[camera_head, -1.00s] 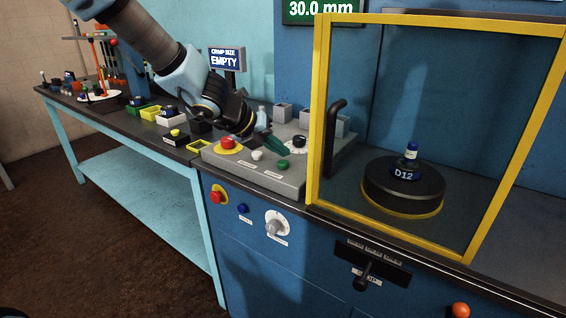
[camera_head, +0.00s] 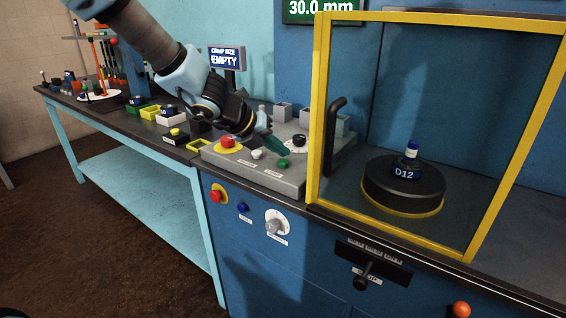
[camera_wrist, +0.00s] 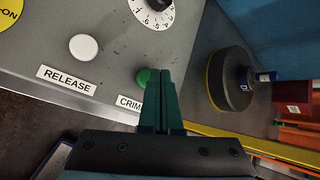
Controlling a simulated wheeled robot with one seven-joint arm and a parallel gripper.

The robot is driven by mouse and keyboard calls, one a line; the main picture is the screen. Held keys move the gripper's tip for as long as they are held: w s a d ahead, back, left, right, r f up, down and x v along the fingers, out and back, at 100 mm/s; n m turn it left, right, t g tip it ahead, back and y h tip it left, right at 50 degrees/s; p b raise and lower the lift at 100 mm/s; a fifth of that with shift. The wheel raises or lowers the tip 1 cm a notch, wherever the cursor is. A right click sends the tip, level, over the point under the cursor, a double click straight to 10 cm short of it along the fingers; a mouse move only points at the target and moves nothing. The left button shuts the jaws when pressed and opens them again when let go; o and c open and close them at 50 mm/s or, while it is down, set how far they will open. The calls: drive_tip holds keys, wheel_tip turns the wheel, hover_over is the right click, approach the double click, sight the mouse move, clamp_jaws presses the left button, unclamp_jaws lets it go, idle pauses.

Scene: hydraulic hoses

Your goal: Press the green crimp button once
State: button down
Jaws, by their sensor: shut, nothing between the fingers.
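The green crimp button (camera_head: 284,163) sits on the grey control panel (camera_head: 238,172), right of the white release button (camera_head: 257,154). My gripper (camera_head: 284,150) is shut, with its dark green fingers together and nothing between them. Its fingertips are just above and behind the green button in the head view. In the wrist view, the green button (camera_wrist: 142,76) shows at the left of the fingertips (camera_wrist: 166,72), and the fingers partly hide it and the crimp label (camera_wrist: 129,103). I cannot tell whether the tips touch the button.
A red button on a yellow disc (camera_head: 228,143) and a black dial (camera_head: 299,141) are on the same panel. A yellow-framed clear guard (camera_head: 319,110) with a black handle (camera_head: 332,130) stands right of it. Behind the guard is a round black die (camera_head: 403,186) marked D12.

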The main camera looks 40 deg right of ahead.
sight(280, 163)
drive_tip(key=shift+f, duration=0.25)
drive_tip(key=shift+f+b, duration=0.5)
drive_tip(key=shift+b, duration=0.1)
idle(0.5)
drive_tip(key=shift+r, duration=0.1)
drive_tip(key=shift+r+p, duration=0.8)
drive_tip(key=shift+p, duration=0.05)
drive_tip(key=shift+r, duration=0.1)
wheel_tip(280, 163, up, 5)
drive_tip(key=p, duration=0.5)
idle(0.5)
